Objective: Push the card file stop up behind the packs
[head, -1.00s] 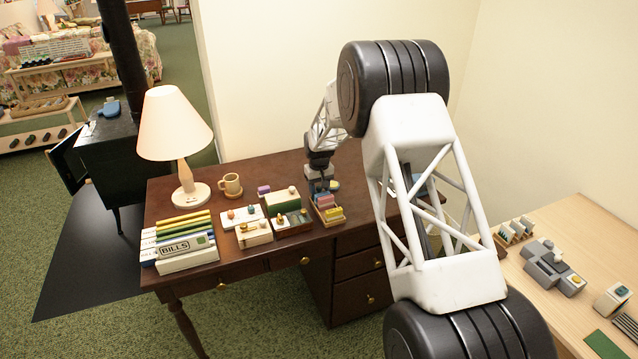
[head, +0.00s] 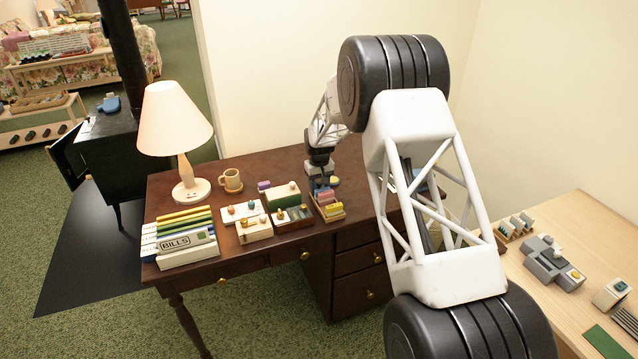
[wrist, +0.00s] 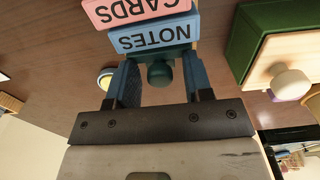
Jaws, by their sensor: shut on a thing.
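The card file (head: 335,217) is a narrow wooden tray on the brown desk. It holds a blue NOTES pack (wrist: 150,37), a pink CARDS pack (wrist: 135,12) and a yellow pack (head: 334,209) at the near end. The stop's round teal knob (wrist: 160,75) shows between my fingers in the wrist view, right by the NOTES pack; most of the stop's body is hidden. My gripper (wrist: 158,82) is shut on the stop, one finger on each side of the knob. In the head view my gripper (head: 320,181) is at the tray's far end.
A light side table (head: 540,275) is at right.

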